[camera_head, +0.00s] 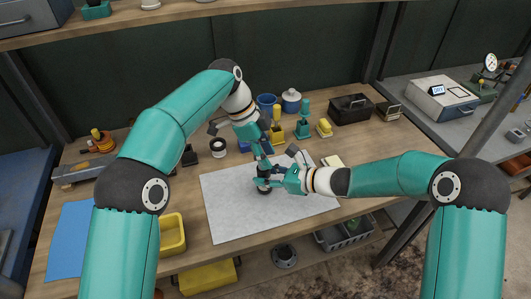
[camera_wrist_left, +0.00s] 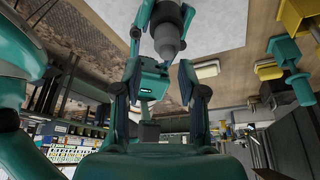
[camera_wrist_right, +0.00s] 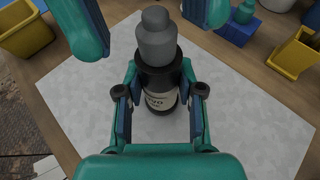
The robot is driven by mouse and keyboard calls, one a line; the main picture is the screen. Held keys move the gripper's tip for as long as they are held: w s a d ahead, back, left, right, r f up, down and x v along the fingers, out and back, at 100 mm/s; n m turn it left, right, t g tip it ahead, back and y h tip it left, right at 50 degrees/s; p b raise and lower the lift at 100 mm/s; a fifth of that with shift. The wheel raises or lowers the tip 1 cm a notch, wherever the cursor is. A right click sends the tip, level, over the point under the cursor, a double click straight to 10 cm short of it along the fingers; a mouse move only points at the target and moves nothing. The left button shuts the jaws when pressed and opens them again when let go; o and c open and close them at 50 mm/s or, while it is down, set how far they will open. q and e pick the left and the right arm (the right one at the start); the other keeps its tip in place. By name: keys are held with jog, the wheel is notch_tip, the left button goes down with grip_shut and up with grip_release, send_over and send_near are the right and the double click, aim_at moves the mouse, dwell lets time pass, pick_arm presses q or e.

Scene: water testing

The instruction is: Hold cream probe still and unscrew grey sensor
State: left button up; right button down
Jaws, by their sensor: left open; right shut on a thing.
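The probe (camera_wrist_right: 158,103) stands upright, a dark body with a cream label band. The grey sensor (camera_wrist_right: 157,38) sits on its top, stepped and narrower at its tip. My right gripper (camera_wrist_right: 158,95) is shut around the probe body from the side. In the head view my right gripper (camera_head: 268,181) holds it over the white mat; the probe is small there and partly hidden. My left gripper (camera_head: 262,158) hangs above, open. In the right wrist view its fingers are either side of the sensor, apart from it. The sensor also shows in the left wrist view (camera_wrist_left: 168,38).
The white mat (camera_head: 225,215) covers the middle of the bench. A yellow bin (camera_head: 172,234) is at the left front. The mat around the probe is clear.

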aim_at(266, 171)
pick_arm(q)
jog(key=shift+f, duration=0.1)
jog(key=shift+f, duration=1.45)
grip_shut()
jog(key=n, duration=0.1)
jog(key=n+t, duration=0.1)
jog(key=n, duration=0.1)
jog(key=shift+s, duration=0.25)
jog(key=shift+n+t, duration=0.4)
jog(key=shift+n, duration=0.6)
